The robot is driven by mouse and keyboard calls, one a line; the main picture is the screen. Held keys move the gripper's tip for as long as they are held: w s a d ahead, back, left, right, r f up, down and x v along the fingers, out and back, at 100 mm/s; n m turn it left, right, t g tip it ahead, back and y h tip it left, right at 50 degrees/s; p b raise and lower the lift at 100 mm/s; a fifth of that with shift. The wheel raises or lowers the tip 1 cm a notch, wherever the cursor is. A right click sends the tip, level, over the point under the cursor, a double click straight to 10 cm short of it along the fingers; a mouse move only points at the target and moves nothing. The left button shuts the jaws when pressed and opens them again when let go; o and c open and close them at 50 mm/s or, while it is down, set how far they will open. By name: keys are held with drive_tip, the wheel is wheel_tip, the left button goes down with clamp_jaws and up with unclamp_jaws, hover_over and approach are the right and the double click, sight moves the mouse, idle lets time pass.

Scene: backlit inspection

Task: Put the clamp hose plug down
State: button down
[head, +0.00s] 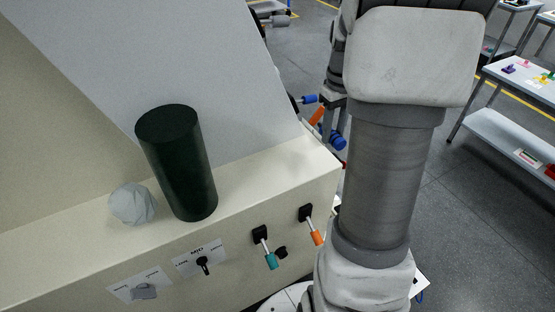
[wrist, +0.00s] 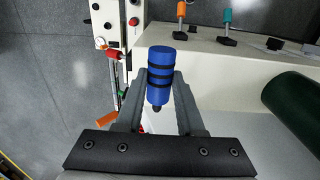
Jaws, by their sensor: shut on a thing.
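The clamp hose plug, a blue cylinder with black bands and a dark narrow end, shows in the wrist view (wrist: 160,72). My gripper (wrist: 160,82) is shut on it, with one grey finger on each side. In the head view the plug (head: 337,140) is partly hidden, below my gripper (head: 333,112), just past the right end of the cream console. In the wrist view the plug appears over the console's edge region; its height above any surface is hard to tell.
A dark green cylinder (head: 180,165) and a grey faceted ball (head: 133,203) stand on the cream console ledge (head: 255,175). Levers with teal (head: 271,261) and orange (head: 317,238) handles stick out of its front. The ledge right of the cylinder is clear. A table (head: 525,85) stands far right.

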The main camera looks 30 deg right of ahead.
drive_tip(key=p, duration=0.2)
hover_over(283, 169)
wheel_tip(283, 169, down, 7)
drive_tip(key=shift+d+r, duration=0.1)
drive_tip(key=shift+f, duration=0.25)
drive_tip(key=shift+f+p, duration=0.45)
drive_tip(key=shift+f, duration=1.4)
drive_tip(key=shift+f, duration=0.2)
drive_tip(key=c, duration=0.5)
unclamp_jaws()
drive_tip(key=shift+r, duration=0.1)
